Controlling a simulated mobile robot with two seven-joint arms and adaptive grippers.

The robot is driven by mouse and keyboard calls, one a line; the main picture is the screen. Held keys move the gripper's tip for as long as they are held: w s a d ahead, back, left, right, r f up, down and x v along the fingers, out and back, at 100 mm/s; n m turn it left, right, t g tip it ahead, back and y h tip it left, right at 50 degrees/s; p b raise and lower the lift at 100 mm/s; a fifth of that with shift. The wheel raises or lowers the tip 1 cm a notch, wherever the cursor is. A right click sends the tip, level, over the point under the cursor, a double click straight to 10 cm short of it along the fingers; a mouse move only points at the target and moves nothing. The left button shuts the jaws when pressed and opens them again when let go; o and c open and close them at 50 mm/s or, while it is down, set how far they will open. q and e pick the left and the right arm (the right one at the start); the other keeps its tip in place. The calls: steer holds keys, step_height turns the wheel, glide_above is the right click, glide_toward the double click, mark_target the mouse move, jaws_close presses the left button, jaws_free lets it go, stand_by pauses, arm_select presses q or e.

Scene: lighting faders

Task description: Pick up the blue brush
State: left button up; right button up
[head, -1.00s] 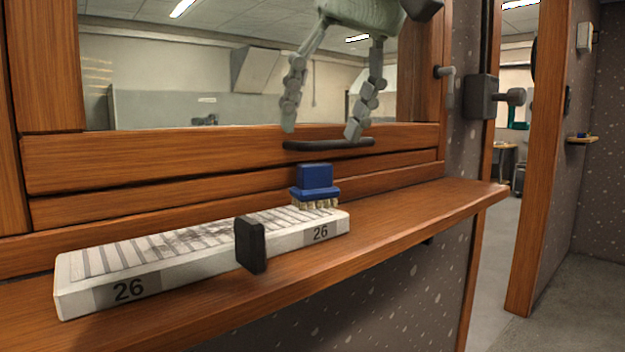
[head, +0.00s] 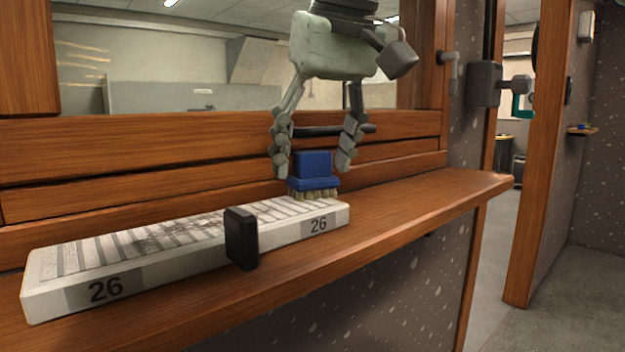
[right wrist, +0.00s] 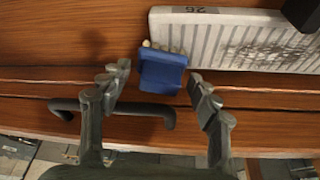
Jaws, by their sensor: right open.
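The blue brush (head: 314,170) stands upright, bristles down, at the right end of the white fader board marked 26 (head: 75,293). In the right wrist view the brush (right wrist: 161,71) lies just beyond and between my fingertips. My right gripper (head: 312,172) is open, with its fingers pointing down on either side of the brush's blue block. It also shows in the right wrist view (right wrist: 158,75), empty, with a gap between each finger and the brush. My left gripper is not in view.
The board lies on a wooden ledge (head: 420,205) below a window. A black block (head: 241,238) stands at the board's front edge. A dark bar handle (head: 360,129) is on the frame behind the gripper. The ledge is clear to the right.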

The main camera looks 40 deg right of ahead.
steer(key=shift+r, duration=0.1)
steer(key=c, duration=0.6)
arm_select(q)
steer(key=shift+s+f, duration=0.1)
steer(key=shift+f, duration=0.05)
arm_select(e)
steer(key=c, duration=0.8)
steer(key=shift+s+r, duration=0.1)
steer(key=shift+r, duration=0.05)
